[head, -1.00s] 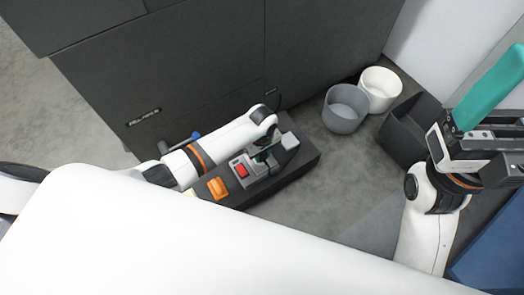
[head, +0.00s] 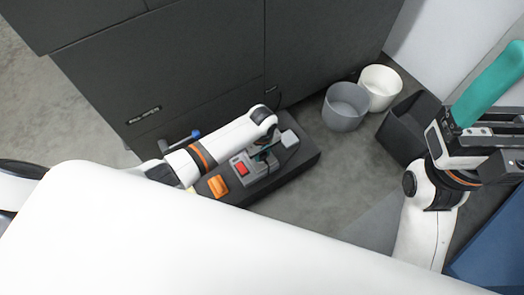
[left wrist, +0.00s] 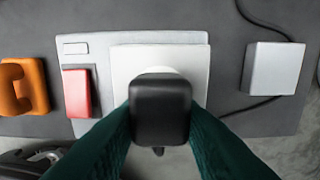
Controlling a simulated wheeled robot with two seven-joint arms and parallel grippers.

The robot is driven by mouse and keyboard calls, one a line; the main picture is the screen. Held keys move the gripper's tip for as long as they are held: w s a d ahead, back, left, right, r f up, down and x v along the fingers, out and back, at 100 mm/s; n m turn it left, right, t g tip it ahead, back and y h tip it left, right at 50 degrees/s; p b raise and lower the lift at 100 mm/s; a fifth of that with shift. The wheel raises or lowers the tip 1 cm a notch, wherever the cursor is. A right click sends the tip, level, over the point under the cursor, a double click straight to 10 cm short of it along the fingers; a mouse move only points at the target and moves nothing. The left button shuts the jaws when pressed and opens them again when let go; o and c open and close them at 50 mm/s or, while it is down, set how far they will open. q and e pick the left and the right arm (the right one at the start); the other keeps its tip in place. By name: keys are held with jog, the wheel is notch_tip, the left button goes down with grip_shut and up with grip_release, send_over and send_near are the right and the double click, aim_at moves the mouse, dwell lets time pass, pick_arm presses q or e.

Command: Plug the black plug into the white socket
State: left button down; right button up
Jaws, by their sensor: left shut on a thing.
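In the left wrist view the black plug (left wrist: 160,108) is held between the two teal fingers of my left gripper (left wrist: 160,130). It is in front of the white socket (left wrist: 128,62) and covers the middle and lower part of its face. A pale round part of the socket shows just above the plug. I cannot tell how deep the plug sits, or whether it touches. In the head view my left gripper (head: 264,158) is at the dark bench, and the plug is not clear there. My right gripper (head: 478,125) is raised at the right, with one teal finger showing.
A red switch (left wrist: 77,92) and an orange handle (left wrist: 22,87) are left of the socket. A pale box (left wrist: 273,68) with a black cable is to its right. Grey (head: 346,106) and white (head: 380,88) bins and a dark bin (head: 408,128) stand on the floor.

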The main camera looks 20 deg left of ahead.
pick_arm(q)
jog(key=shift+f, duration=0.25)
dwell(0.6)
jog(key=c, duration=1.6)
grip_release()
jog(key=shift+c, duration=0.6)
jog(key=o, duration=1.3)
